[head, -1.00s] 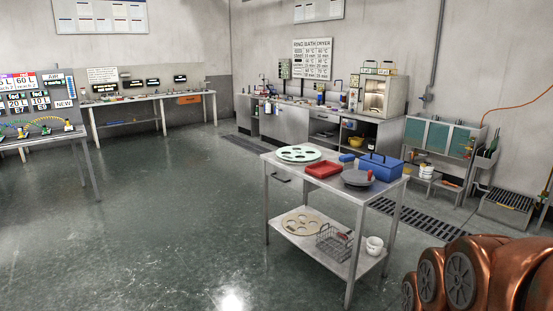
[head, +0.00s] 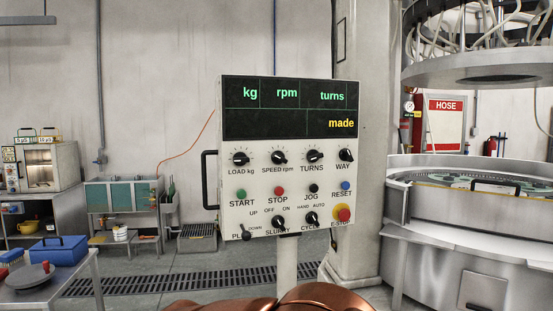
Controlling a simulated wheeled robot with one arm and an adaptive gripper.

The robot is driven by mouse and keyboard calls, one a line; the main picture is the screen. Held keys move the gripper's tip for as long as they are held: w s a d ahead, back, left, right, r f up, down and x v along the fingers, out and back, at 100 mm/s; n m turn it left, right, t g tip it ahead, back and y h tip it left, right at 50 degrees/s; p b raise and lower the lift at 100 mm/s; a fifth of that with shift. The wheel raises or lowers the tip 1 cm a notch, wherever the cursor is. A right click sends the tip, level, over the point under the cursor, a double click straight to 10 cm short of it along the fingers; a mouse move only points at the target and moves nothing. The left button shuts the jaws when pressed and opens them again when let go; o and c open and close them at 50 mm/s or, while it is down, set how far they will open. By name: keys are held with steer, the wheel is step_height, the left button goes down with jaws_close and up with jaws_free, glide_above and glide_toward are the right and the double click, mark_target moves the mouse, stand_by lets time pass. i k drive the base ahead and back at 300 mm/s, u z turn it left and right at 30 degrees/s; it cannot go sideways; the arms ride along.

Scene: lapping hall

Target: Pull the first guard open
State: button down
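The round lapping machine (head: 450,245) stands at the right edge of the head view, cut off by the frame. A curved grey panel with a yellow top edge runs along its front rim, and it looks like a guard (head: 455,205). A dark handle (head: 492,187) sits at the top of this panel. The panel appears upright and in place; I cannot tell whether it is the first guard. Green-grey round parts show behind it. My gripper is not in view; only copper-coloured parts of my arm show at the bottom middle.
A control panel (head: 290,160) on a post stands close ahead, with a black side handle (head: 209,180). A thick pillar (head: 362,130) is behind it. The machine's upper head (head: 480,70) hangs above the rim. A steel cart (head: 55,285) is at lower left; a floor grate (head: 150,283) crosses behind.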

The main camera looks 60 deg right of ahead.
mark_target(517, 215)
steer(key=z, duration=3.3)
